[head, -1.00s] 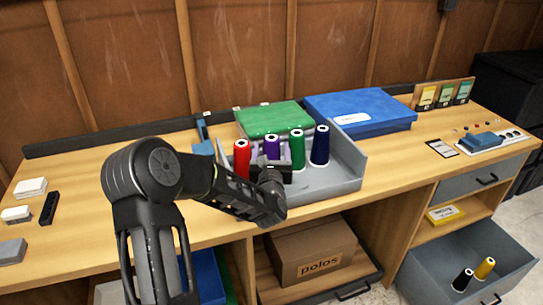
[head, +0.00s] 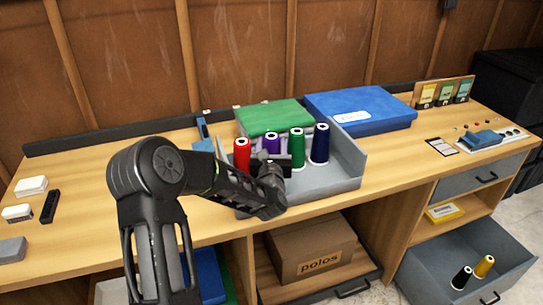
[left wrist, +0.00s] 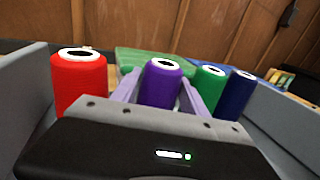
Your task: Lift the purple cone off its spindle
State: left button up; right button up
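The purple cone (head: 272,143) stands in the grey tray, between the red cone (head: 242,152) and the green cone (head: 297,148). My left gripper (head: 273,158) is at it, reaching in from the tray's front side. In the left wrist view, the two pale lavender fingers stand on either side of the purple cone (left wrist: 162,85). A narrow gap shows beside the left finger, so the gripper looks open around the cone. The gripper body hides the cone's lower part and its spindle. My right gripper is not in view.
A navy cone (head: 320,145) stands right of the green one in the grey tray (head: 335,187). A green box (head: 275,117) and a blue box (head: 360,110) lie behind. An open drawer (head: 420,275) at lower right holds a black and a yellow cone.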

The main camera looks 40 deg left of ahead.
pick_arm(q)
grip_shut()
dwell(0.3)
notch_tip(320, 180, up, 10)
dwell(0.6)
dwell(0.5)
